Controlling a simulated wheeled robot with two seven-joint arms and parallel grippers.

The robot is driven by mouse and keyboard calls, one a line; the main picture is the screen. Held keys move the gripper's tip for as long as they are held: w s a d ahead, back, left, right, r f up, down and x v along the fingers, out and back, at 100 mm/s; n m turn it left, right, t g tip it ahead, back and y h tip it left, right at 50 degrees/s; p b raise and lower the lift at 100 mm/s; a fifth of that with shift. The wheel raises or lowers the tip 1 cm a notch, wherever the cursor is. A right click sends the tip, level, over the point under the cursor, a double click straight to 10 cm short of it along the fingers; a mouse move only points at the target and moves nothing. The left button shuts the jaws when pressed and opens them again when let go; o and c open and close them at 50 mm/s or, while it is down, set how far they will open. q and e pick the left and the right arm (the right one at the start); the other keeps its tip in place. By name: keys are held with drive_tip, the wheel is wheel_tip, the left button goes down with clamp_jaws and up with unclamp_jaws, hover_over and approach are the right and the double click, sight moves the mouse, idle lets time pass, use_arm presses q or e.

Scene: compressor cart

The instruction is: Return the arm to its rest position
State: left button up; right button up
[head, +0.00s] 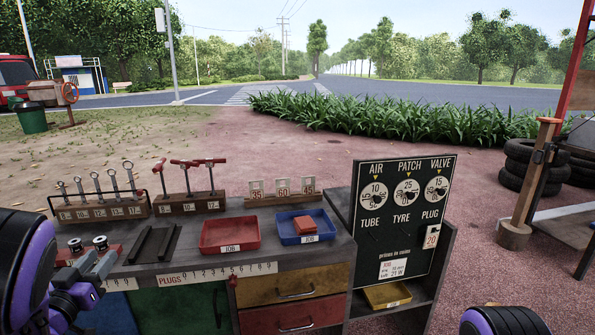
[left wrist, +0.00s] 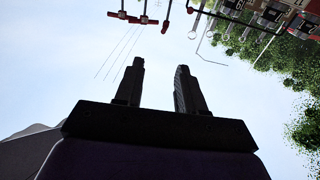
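My left gripper (head: 104,262) is at the lower left in the head view, close to the left front part of the cart top. In the left wrist view its two dark fingers (left wrist: 158,88) stand apart with only sky between them, so it is open and empty. The wrist camera sees the scene upside down, with red-handled tools at the top edge. Of my right arm, only a rounded black and purple part shows at the bottom right of the head view. My right gripper is out of view.
The cart top (head: 290,262) holds a wrench rack (head: 100,210), a T-handle tool rack (head: 188,204), a red tray (head: 229,248) and a blue tray (head: 290,238) with a red block (head: 304,225). A black price board (head: 403,220) stands at right. Open pavement lies beyond.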

use_arm(q)
drive_tip(key=s+d+f+n+g+y, duration=0.1)
drive_tip(key=s+d+f+n+g, duration=0.2)
drive_tip(key=f, duration=0.5)
drive_tip(key=s+d+f+g+y, duration=0.1)
drive_tip(key=s+f+g, duration=0.3)
drive_tip(key=f, duration=0.5)
drive_tip(key=s+d+f+n+g+y, duration=0.1)
drive_tip(key=s+d+f+n, duration=0.1)
drive_tip(key=s+f, duration=0.45)
drive_tip(key=s+d+f+n+g+h, duration=0.1)
drive_tip(key=s+d+f+g, duration=0.3)
drive_tip(key=s+f, duration=0.55)
drive_tip(key=s+d+f+g, duration=0.45)
drive_tip(key=s+f, duration=0.25)
drive_tip(key=s, duration=0.5)
wheel_tip(320, 180, up, 16)
drive_tip(key=p, duration=1.5)
drive_tip(key=shift+w+t, duration=0.35)
drive_tip(key=shift+w, duration=0.1)
drive_tip(key=shift+d+f, duration=0.1)
